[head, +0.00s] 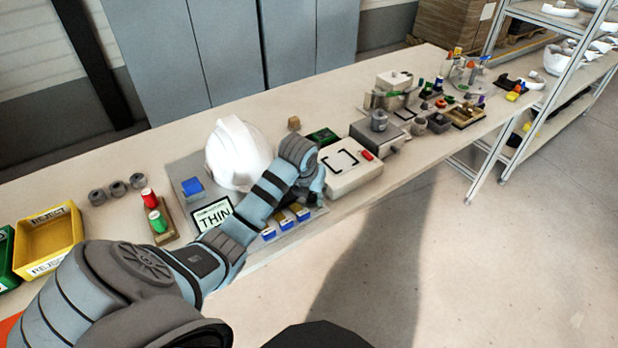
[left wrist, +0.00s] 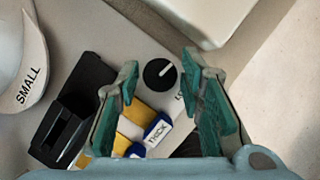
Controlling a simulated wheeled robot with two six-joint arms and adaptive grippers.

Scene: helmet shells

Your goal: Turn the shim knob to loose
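The shim knob (left wrist: 160,73) is a round black dial in the left wrist view. Its white pointer aims to the upper right. A small printed label beside it is mostly hidden by a finger. My left gripper (left wrist: 162,84) is open, and the knob appears between and beyond its teal fingertips; I cannot tell whether they touch it. In the head view my left gripper (head: 314,186) is over the right end of the helmet station, and the knob is hidden there. My right gripper is not in view.
A white helmet shell (head: 238,152), marked SMALL, stands left of the gripper. Shim packs (head: 286,224), one labelled THICK, lie close by. A white box (head: 350,172) is to the right. A yellow REJECT bin (head: 48,238) is far left.

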